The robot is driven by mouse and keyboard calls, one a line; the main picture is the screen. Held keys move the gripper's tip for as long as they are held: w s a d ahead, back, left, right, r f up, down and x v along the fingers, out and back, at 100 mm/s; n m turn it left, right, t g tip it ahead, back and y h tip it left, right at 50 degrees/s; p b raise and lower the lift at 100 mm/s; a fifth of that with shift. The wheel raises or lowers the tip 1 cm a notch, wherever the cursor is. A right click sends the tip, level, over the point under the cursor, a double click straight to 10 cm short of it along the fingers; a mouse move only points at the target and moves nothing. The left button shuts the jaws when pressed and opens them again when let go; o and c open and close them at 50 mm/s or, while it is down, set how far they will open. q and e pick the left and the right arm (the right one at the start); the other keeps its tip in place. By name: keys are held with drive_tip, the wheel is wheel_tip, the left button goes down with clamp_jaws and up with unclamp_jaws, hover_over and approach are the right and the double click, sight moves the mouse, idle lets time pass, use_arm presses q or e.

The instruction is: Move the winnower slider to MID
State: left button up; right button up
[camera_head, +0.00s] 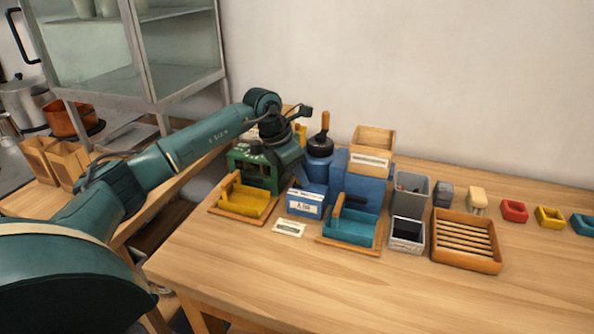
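A blue machine (362,190) with a wooden hopper (372,140) on top and a teal tray (352,226) in front stands mid-table; it looks like the winnower. I cannot make out its slider or any MID mark. A green machine (240,170) with a yellow tray (245,202) stands to its left. My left arm reaches in from the left, and my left gripper (297,165) points down by the green machine's right side, left of the blue machine. Its fingertips are too small and dark to tell open from shut. My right gripper is out of view.
A blue-and-white labelled box (305,204) and a small card (289,229) sit between the machines. A black-handled blue vessel (319,152) stands behind. Grey bins (409,194), a slatted wooden tray (466,260) and coloured small trays (514,211) are at right. The front table is clear.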

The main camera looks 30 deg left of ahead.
use_arm(q)
drive_tip(key=shift+f, duration=0.1)
drive_tip(key=shift+c, duration=0.3)
clamp_jaws()
drive_tip(key=shift+d, duration=0.15)
